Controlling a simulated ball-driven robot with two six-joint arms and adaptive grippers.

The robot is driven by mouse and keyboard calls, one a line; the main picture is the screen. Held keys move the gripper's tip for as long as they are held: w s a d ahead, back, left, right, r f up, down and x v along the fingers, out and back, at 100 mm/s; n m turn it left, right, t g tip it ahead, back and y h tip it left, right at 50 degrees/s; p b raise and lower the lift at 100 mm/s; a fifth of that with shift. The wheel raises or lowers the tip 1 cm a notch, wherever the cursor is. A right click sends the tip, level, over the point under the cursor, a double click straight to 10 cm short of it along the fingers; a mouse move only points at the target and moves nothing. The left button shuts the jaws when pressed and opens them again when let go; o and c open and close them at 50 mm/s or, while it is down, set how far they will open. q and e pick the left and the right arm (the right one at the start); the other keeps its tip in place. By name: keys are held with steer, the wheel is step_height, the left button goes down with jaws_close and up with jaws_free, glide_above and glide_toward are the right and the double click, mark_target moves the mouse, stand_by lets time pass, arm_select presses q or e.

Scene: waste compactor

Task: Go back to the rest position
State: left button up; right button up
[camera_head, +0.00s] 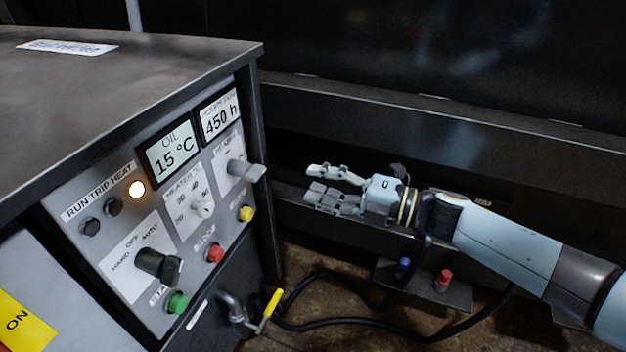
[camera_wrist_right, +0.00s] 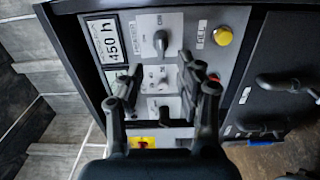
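My right gripper (camera_head: 312,183) reaches in from the right, in front of the dark wall and to the right of the control panel (camera_head: 222,226). Its fingers are apart and nothing is between them. In the right wrist view, my right gripper (camera_wrist_right: 160,72) also shows open and empty, with the panel behind its fingers. It appears clear of the knobs. My left gripper is in neither view.
The panel has a lit lamp (camera_head: 137,189), a black selector (camera_head: 158,265), a heater knob (camera_head: 203,208), a grey switch (camera_head: 246,170) and green, red and yellow buttons. A yellow-handled valve (camera_head: 271,304) and black hoses lie below. A pedestal (camera_head: 420,287) with red and blue caps stands under my right arm.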

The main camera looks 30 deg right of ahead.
stand_by(0.3)
steer(key=s+d+f+m+g+h+p, duration=0.2)
steer(key=s+f+m+h, duration=0.4)
steer(key=s+f, duration=0.4)
steer(key=s+d+f+m+g+h+p, duration=0.1)
steer(key=s+d+f+m+h+p, duration=0.15)
steer(key=s+f+m, duration=0.75)
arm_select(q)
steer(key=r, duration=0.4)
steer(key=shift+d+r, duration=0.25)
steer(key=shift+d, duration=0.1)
arm_select(e)
steer(key=s+f+m+g+h, duration=0.1)
steer(key=s+f+m+g, duration=0.2)
steer(key=s, duration=0.6)
steer(key=s+d+f+m+g+h, duration=0.1)
steer(key=s+f+m+g, duration=0.2)
steer(key=s+f, duration=0.3)
steer(key=s+f+m+g+h, duration=0.1)
steer(key=s+f+m+g, duration=0.2)
steer(key=s, duration=0.9)
step_height(320, 180, down, 3)
steer(key=shift+s+d+r+g, duration=0.2)
steer(key=shift+s+g, duration=0.15)
steer(key=shift+g, duration=0.55)
